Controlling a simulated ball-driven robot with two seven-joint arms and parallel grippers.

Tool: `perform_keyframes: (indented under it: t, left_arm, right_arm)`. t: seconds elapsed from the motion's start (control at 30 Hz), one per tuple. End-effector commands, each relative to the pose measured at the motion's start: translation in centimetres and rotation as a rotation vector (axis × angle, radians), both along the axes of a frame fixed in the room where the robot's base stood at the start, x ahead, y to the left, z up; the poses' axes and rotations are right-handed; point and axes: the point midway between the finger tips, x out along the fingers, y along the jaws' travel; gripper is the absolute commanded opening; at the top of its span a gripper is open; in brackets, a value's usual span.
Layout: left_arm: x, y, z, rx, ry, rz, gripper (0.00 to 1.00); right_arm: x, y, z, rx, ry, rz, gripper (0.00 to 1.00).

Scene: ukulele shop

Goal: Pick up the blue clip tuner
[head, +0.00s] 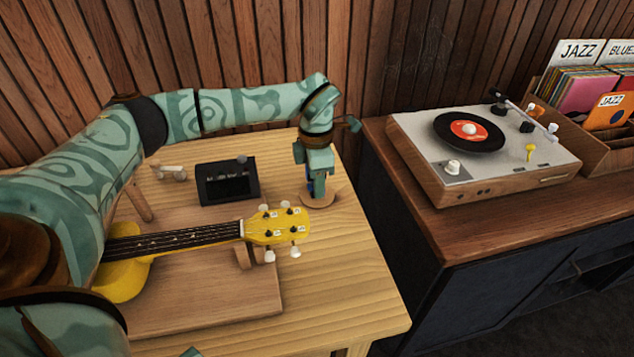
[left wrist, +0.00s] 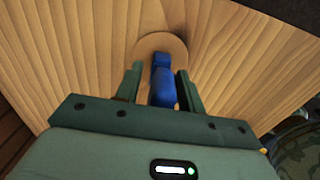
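The blue clip tuner (left wrist: 162,82) stands on a round wooden disc (left wrist: 178,43) on the light wood table. In the head view only a little of the tuner (head: 310,186) shows below my left gripper (head: 318,172); the gripper hides the rest. In the left wrist view my left gripper (left wrist: 158,85) is open, with a finger on each side of the tuner. A gap shows between the left finger and the tuner; the right finger is closer to it. I cannot tell whether that finger touches.
A yellow ukulele (head: 275,226) lies across a wooden board (head: 210,308), its headstock near the disc. A black box (head: 228,183) is left of the gripper. A record player (head: 480,150) stands on a separate cabinet to the right. The table's right front corner is clear.

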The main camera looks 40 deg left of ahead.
Motion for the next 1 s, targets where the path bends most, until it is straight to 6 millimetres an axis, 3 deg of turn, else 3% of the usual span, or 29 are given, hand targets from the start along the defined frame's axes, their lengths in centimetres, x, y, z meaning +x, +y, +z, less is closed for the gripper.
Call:
perform_keyframes:
  t: [0.03, 0.1, 0.13, 0.43, 0.57, 0.73, 1.0]
  left_arm:
    - [0.0, 0.0, 0.0, 0.000, 0.000, 0.000, 0.23]
    - [0.0, 0.0, 0.0, 0.000, 0.000, 0.000, 0.04]
    - [0.0, 0.0, 0.0, 0.000, 0.000, 0.000, 0.00]
    - [0.0, 0.0, 0.1, 0.000, 0.000, -0.001, 0.00]
    - [0.0, 0.0, 1.0, 0.001, -0.002, -0.001, 0.00]
    - [0.1, 0.0, 4.2, 0.000, -0.008, -0.002, 0.00]
    - [-5.2, -2.8, 10.5, 0.000, -0.006, -0.007, 0.00]
  right_arm:
    - [0.0, 0.0, 0.0, 0.000, 0.000, 0.000, 0.36]
    - [0.0, 0.0, 0.0, 0.000, 0.000, 0.000, 0.36]
    - [0.0, 0.0, 0.0, 0.000, 0.000, 0.000, 0.36]
    - [0.0, 0.0, 0.1, 0.000, -0.001, 0.000, 0.36]
    - [0.3, 0.0, 0.6, 0.000, -0.006, 0.000, 0.36]
    - [1.0, 0.0, 2.1, 0.000, -0.024, 0.000, 0.36]
    - [2.4, 0.0, 5.5, 0.000, -0.058, 0.000, 0.36]
